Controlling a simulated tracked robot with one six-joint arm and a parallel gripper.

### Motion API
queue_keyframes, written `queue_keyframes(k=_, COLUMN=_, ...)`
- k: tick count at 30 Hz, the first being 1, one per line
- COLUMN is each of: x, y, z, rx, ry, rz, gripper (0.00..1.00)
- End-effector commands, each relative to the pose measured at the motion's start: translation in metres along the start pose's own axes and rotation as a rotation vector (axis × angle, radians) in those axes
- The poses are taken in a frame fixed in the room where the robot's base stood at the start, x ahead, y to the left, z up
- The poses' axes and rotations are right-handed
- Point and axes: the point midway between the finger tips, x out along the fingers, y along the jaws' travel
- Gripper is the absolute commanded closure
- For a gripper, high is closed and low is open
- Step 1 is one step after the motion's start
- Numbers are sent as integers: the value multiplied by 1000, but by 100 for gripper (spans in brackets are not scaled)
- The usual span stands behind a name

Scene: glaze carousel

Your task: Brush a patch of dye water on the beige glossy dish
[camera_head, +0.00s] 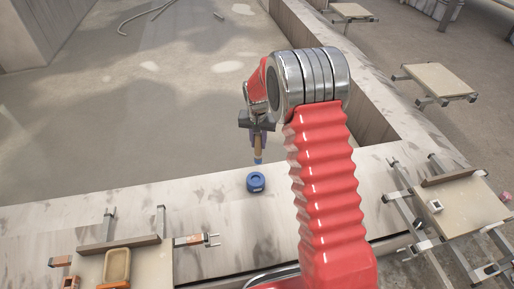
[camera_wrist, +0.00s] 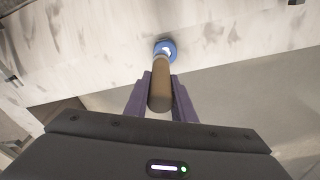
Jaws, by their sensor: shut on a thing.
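My gripper (camera_head: 257,128) is shut on a brush (camera_head: 258,151) with a wooden handle and a blue lower end. The brush points down, above and just behind a round blue pot (camera_head: 256,182) on the pale ledge. In the wrist view the brush handle (camera_wrist: 160,90) sits between the purple fingers of my gripper (camera_wrist: 160,92), and the blue pot (camera_wrist: 166,47) shows past its tip, which is mostly hidden. The beige dish (camera_head: 117,266) lies on a board at the lower left, apart from the brush.
The pale stained ledge (camera_head: 205,205) is clear around the pot. Metal brackets (camera_head: 196,240) and an orange-brown block (camera_head: 71,283) are near the dish. Another board at right holds a small white block (camera_head: 436,206). Boards on metal frames (camera_head: 440,82) stand beyond the right wall.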

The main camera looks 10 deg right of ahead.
Motion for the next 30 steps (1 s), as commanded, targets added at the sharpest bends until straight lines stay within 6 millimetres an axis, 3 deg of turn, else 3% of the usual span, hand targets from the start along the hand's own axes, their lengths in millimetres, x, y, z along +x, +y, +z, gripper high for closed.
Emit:
queue_keyframes(k=6, x=-50, y=10, z=22, rx=-130, ry=5, rz=-18, gripper=97)
queue_keyframes(k=16, x=-110, y=28, z=64, rx=-324, ry=10, rz=-41, gripper=97)
queue_keyframes(k=21, x=-123, y=33, z=77, rx=-380, ry=10, rz=-47, gripper=97)
queue_keyframes(k=30, x=-125, y=34, z=80, rx=-392, ry=10, rz=-48, gripper=97)
